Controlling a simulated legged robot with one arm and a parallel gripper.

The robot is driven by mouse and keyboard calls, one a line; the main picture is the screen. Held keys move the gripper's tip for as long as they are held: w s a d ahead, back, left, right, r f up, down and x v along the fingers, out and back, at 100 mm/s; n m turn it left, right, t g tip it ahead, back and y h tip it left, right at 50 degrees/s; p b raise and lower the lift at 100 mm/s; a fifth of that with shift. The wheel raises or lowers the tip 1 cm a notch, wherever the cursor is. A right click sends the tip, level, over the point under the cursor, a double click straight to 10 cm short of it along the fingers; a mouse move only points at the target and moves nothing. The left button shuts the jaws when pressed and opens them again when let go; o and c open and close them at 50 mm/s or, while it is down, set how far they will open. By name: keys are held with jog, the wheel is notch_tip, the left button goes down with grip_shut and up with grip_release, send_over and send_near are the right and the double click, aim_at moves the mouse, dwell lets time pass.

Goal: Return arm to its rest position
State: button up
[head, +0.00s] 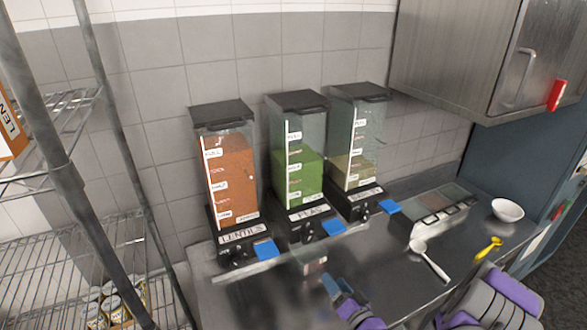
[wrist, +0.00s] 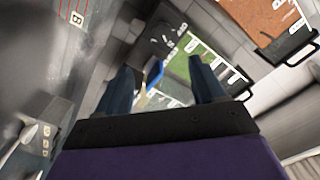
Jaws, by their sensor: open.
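My gripper (wrist: 161,66) shows in the wrist view with its two dark fingers spread apart and nothing between them. Beyond the fingers are a dispenser with green contents (wrist: 186,62) and a blue tab (wrist: 153,75). In the head view, purple and grey parts of my arm (head: 510,290) show at the bottom right. More purple and blue parts of my arm show low in the middle, in front of the counter.
Three dispensers, lentils (head: 233,175), green peas (head: 297,180) and a beige-filled one (head: 353,172), stand against the wall on the steel counter (head: 390,265). A ladle (head: 430,260), yellow utensil (head: 488,248) and white bowl (head: 507,210) lie right. A wire rack (head: 70,255) stands left; a cabinet (head: 455,50) hangs upper right.

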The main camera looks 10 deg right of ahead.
notch_tip(320, 180, down, 5)
jog(key=a+n+g+b, duration=0.2)
jog(key=n+g+b, duration=0.2)
jog(key=n+g, duration=0.25)
jog(key=s+d+g+h+b, duration=0.3)
jog(key=s+d+g+h, duration=0.1)
jog(key=s, duration=0.1)
jog(key=s+a+r+g+b, duration=0.2)
jog(key=s+r, duration=0.1)
jog(key=s, duration=0.7)
jog(key=s+a+r+g+h+b, duration=0.1)
jog(key=s+a+r+g+b, duration=0.2)
jog(key=s, duration=0.7)
jog(key=s+a+r+m+g+b, duration=0.1)
jog(key=s+a+r+g+b, duration=0.1)
jog(key=s, duration=0.9)
notch_tip(320, 180, up, 3)
jog(key=shift+a+f+g+h, duration=0.2)
jog(key=shift+a+g+h, duration=0.1)
jog(key=shift+g, duration=0.45)
